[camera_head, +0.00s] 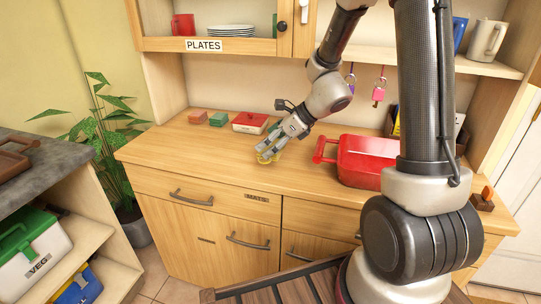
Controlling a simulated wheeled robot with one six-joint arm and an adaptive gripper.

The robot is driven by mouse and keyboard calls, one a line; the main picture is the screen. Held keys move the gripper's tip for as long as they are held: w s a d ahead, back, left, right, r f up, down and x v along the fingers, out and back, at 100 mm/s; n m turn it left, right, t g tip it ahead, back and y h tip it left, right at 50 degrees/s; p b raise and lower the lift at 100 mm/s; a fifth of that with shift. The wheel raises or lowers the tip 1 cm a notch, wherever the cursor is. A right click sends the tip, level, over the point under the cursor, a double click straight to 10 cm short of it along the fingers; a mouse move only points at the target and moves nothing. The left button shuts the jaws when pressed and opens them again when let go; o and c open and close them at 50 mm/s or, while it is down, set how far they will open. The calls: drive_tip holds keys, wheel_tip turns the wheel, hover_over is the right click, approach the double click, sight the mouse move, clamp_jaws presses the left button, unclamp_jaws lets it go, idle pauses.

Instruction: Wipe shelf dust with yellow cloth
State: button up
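A yellow cloth (268,157) shows as a small patch on the wooden sideboard top (185,150), near the middle. My gripper (265,150) points down and left right at the cloth, with its fingers over it and covering part of it. The fingers are too small to tell whether they grip the cloth or only touch it. No dust can be made out on the sideboard top or on the open shelf (425,60) above.
A red and white box (250,122), a green block (218,119) and a reddish block (197,117) stand behind the cloth. A large red container (365,160) is to its right. A cupboard marked PLATES (205,45) overhangs the back. The top's front left is clear.

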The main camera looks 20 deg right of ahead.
wheel_tip(320, 180, down, 4)
drive_tip(key=shift+f, duration=0.1)
drive_tip(key=o, duration=0.7)
drive_tip(key=shift+f, duration=0.1)
